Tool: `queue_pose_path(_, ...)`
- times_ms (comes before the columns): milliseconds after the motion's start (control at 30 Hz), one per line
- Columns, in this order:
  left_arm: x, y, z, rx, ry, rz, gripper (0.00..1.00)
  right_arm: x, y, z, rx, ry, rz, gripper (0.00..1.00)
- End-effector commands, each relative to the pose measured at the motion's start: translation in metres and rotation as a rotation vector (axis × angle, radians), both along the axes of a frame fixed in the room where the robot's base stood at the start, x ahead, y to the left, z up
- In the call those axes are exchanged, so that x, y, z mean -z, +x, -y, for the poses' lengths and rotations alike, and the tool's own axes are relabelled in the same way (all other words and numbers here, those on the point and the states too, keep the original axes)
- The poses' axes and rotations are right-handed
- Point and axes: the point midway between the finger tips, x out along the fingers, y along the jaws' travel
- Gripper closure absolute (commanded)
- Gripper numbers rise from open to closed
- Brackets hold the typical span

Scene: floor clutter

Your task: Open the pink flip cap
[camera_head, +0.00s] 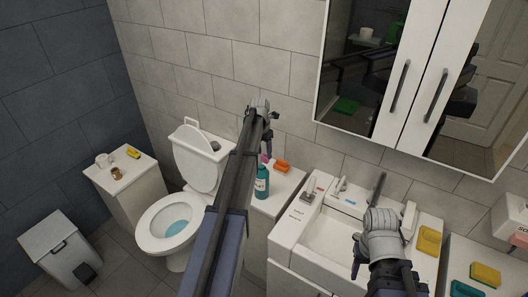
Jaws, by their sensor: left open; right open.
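A teal bottle (262,185) stands upright on the white counter to the left of the sink. A small pink cap (264,158) shows at its top; it is too small and partly covered by my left arm to tell whether it is open or shut. My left gripper (272,130) is open and appears just above the bottle in the picture; I see no contact with the cap. My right gripper (357,255) is open and empty, over the sink area, apart from the bottle.
An orange item (282,166) lies behind the bottle. A mirror cabinet (400,80) hangs above. The toilet (165,225) is left.

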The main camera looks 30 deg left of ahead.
Motion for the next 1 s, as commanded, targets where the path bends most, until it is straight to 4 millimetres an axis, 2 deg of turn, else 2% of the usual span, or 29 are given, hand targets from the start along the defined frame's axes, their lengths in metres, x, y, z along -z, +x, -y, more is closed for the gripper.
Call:
queue_pose_path(367, -0.007, 0.000, 0.000, 0.000, 0.000, 0.001, 0.47, -0.007, 0.000, 0.000, 0.001, 0.000, 0.000, 0.50)
queue_pose_path(567, -0.027, -0.003, 0.000, 0.000, 0.000, 0.001, 0.47, -0.027, 0.000, 0.000, 0.005, 0.001, 0.000, 0.50)
queue_pose_path(900, -0.071, -0.008, -0.001, 0.000, 0.000, 0.001, 0.47, -0.071, 0.000, 0.000, 0.011, 0.001, 0.000, 0.50)
queue_pose_path(1000, -0.077, -0.009, -0.001, 0.000, 0.000, 0.000, 0.47, -0.077, 0.000, 0.000, 0.010, 0.001, -0.001, 0.50)
